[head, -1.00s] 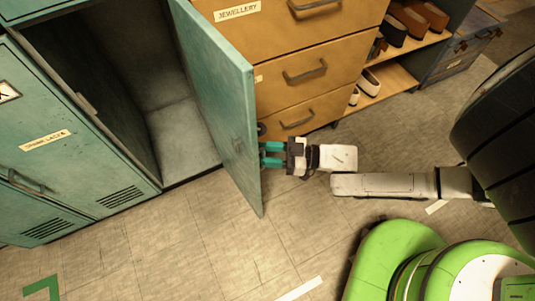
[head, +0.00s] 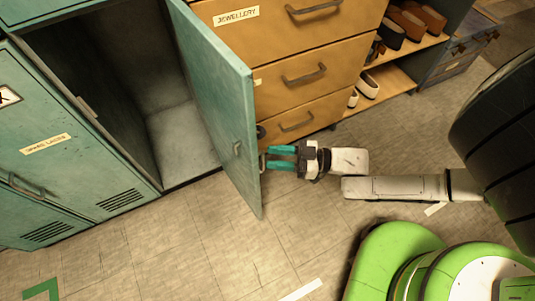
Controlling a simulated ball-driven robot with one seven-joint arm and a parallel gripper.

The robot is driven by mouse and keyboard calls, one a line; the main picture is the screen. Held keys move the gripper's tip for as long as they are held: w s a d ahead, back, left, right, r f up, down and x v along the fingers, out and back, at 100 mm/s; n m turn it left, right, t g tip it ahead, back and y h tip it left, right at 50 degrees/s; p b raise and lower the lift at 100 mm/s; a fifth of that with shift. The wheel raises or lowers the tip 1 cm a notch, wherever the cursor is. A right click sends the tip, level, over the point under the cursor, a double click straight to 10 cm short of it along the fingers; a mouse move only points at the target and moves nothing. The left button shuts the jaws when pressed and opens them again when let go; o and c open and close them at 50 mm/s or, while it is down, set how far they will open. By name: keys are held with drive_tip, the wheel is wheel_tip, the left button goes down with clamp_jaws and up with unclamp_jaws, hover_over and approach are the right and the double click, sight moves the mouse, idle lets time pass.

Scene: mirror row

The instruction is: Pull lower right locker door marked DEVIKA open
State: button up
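The teal locker door (head: 222,110) stands swung wide open, edge toward me, at the right of an empty locker compartment (head: 180,145). Its name label is not visible from here. A piece of its handle (head: 263,161) shows just past the door's right edge; most of its outer face is hidden. My gripper (head: 269,157) is to the right of the door, its teal fingers pointing left at the handle. The fingers are apart with a gap between them, and the tips are slightly clear of the door, close to the handle.
A closed locker door (head: 60,145) with a label and vents is at left. A wooden drawer cabinet (head: 300,90) marked JEWELLERY stands behind my gripper. A shoe shelf (head: 388,85) is beyond. The tiled floor (head: 190,240) in front is clear.

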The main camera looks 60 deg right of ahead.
drive_tip(key=v, duration=0.7)
drive_tip(key=shift+s+d+p, duration=0.15)
drive_tip(key=shift+s+p, duration=0.15)
